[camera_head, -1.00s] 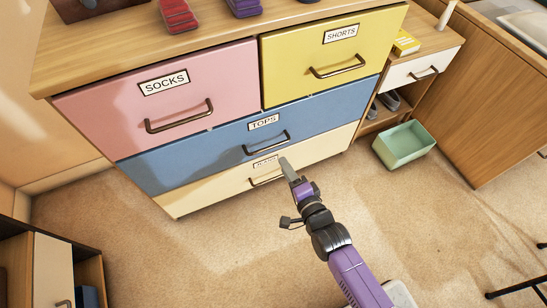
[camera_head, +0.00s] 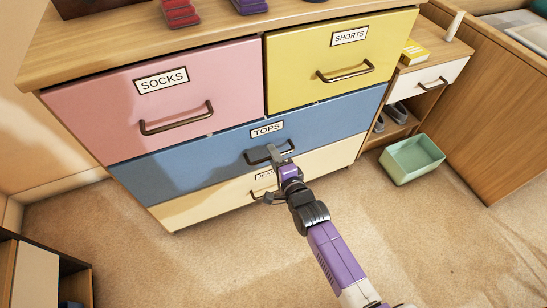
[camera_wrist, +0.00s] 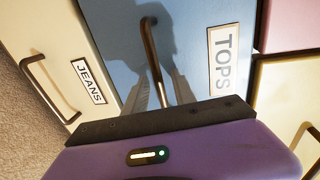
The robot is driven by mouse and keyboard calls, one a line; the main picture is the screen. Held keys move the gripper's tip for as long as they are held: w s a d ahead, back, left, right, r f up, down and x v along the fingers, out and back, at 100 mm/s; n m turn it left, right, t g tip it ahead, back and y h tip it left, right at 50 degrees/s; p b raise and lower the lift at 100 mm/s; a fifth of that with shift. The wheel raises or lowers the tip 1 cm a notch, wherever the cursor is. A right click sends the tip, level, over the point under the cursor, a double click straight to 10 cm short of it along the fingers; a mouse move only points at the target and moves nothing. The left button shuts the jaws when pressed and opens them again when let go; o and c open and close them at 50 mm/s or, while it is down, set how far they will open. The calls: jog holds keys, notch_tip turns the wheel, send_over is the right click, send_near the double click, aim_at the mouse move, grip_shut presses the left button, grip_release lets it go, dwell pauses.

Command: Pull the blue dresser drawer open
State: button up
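The blue drawer (camera_head: 185,168), labelled TOPS, spans the dresser below the pink and yellow drawers and looks flush with the front. Its dark metal handle (camera_head: 256,160) is partly covered by my gripper (camera_head: 280,158), which is at the handle's right part. In the wrist view the handle (camera_wrist: 149,45) runs down between the two fingers of my gripper (camera_wrist: 160,90). The fingers stand apart, one on each side of the bar, with gaps visible. Contact with the handle cannot be made out.
The pink SOCKS drawer (camera_head: 150,95) and yellow SHORTS drawer (camera_head: 340,62) are above. The cream JEANS drawer (camera_head: 215,203) is below, its handle close under my gripper. A green bin (camera_head: 412,160) stands at the right. Carpet in front is clear.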

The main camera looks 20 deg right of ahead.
grip_shut()
dwell(1.4)
